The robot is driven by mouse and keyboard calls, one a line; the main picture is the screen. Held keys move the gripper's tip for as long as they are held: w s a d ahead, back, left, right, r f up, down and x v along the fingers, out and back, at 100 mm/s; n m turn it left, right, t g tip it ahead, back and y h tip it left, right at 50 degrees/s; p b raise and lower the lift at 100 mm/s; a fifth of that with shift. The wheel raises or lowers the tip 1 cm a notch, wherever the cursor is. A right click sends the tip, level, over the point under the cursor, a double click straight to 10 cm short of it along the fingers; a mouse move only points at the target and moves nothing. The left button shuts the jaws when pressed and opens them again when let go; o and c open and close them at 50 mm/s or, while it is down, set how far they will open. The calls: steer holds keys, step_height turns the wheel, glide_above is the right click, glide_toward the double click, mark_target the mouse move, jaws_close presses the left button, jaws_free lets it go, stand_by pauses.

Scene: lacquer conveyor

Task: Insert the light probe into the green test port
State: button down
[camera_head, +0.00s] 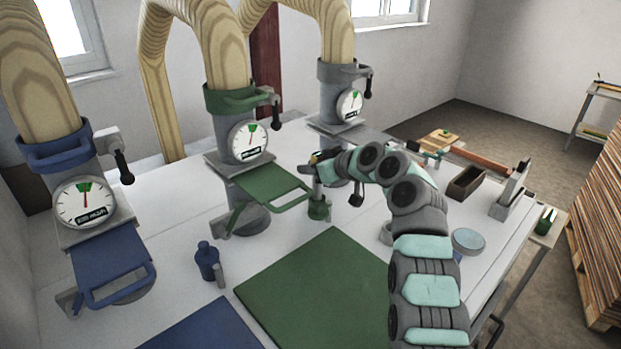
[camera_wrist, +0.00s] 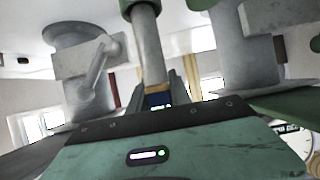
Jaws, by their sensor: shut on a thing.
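In the head view my gripper (camera_head: 313,167) is just right of the green-collared duct station (camera_head: 236,135), beyond the green mat. In the wrist view my gripper (camera_wrist: 158,98) is shut on a grey cylinder with a green end (camera_wrist: 145,35), which I take to be the light probe. In the head view a grey body with a green lower part (camera_head: 318,208) hangs below the gripper; whether it touches the table I cannot tell. The station has a dial, a green gate plate (camera_head: 268,186) and a grey lower pipe (camera_head: 250,218). I cannot make out its test port opening.
A blue-collared station (camera_head: 85,200) stands at left and a grey-collared one (camera_head: 338,100) behind. A blue bottle-shaped object (camera_head: 207,260) stands beside the green mat (camera_head: 320,290). A wooden tray (camera_head: 467,184) and a round tin (camera_head: 468,241) are at right.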

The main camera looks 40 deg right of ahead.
steer(key=shift+f+p, duration=0.4)
steer(key=shift+f, duration=1.8)
steer(key=shift+f, duration=0.15)
steer(key=c, duration=1.2)
jaws_free()
steer(key=shift+r, duration=0.2)
steer(key=b+v, duration=0.2)
steer(key=v, duration=1)
